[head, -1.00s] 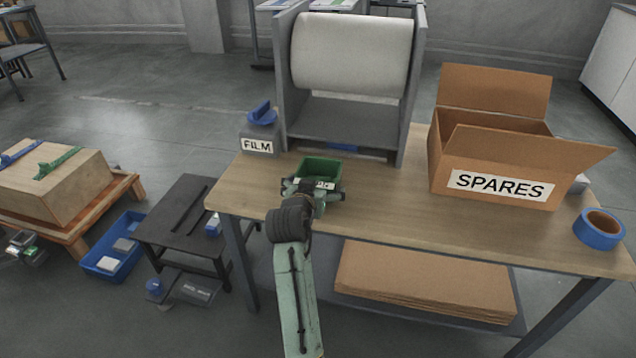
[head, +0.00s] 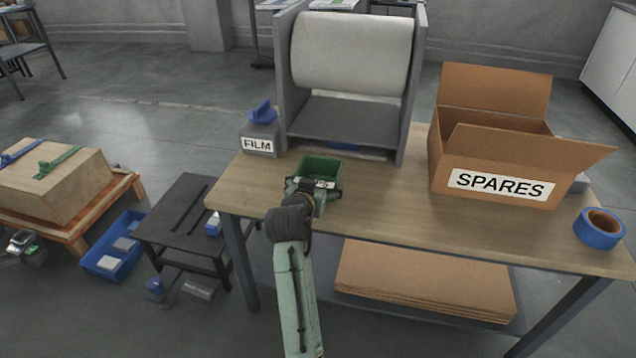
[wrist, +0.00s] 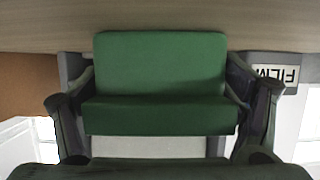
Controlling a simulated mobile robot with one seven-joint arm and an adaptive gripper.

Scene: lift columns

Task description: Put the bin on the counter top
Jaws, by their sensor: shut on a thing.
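The green bin (head: 321,169) is at the left part of the wooden counter top (head: 390,205), in front of the roll stand. My gripper (head: 313,186) is shut on the bin from the near side, and my wrist hides part of it. In the wrist view the bin (wrist: 160,75) fills the middle, with a finger of my gripper (wrist: 160,105) on each side. The counter surface (wrist: 160,25) shows right along the bin's edge. I cannot tell whether the bin touches the counter or hangs just above it.
A grey stand with a white roll (head: 350,55) is behind the bin. An open SPARES carton (head: 500,165) and blue tape (head: 600,229) are to the right. The counter between bin and carton is clear.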

